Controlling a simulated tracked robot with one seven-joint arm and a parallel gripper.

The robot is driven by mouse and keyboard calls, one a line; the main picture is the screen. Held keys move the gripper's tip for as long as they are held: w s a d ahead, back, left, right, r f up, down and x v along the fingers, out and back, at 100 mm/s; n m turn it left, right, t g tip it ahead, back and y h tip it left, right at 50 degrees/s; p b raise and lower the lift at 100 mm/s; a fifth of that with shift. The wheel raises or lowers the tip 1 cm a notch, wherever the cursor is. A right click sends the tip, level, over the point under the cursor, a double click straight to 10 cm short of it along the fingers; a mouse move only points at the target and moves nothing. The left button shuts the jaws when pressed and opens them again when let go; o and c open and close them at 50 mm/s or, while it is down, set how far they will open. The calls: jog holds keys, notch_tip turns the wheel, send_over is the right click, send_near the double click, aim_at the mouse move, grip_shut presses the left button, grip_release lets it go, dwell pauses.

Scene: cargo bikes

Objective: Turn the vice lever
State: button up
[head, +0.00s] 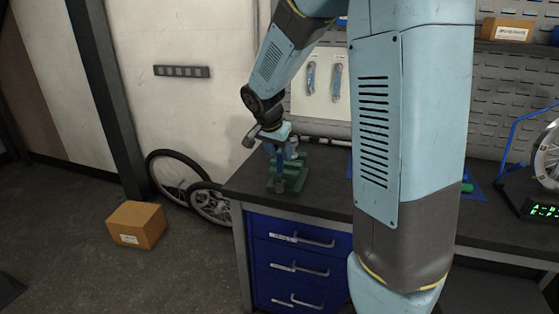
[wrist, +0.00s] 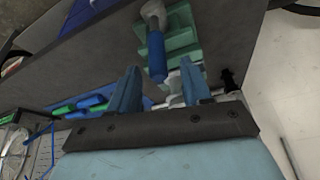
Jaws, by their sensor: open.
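The green vice (head: 290,178) stands on the left end of the dark workbench, and its stepped body also shows at the top of the wrist view (wrist: 184,36). Its lever (wrist: 157,58) has a blue grip running down from a grey rounded end. My gripper (head: 279,153) points down over the vice in the head view. In the wrist view my gripper (wrist: 161,78) has its two blue fingers spread apart. The lower end of the blue grip appears between them, with space on both sides. I cannot tell how deep it sits, or whether anything touches.
The workbench (head: 325,185) has blue drawers (head: 303,262) below. A cardboard box (head: 136,225) and wheels (head: 178,176) are on the floor to the left. A wheel on a stand with a green display (head: 541,210) is at the bench's right. My arm hides the bench's middle.

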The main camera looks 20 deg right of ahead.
aim_at(280, 173)
jog(key=shift+x, duration=2)
grip_shut()
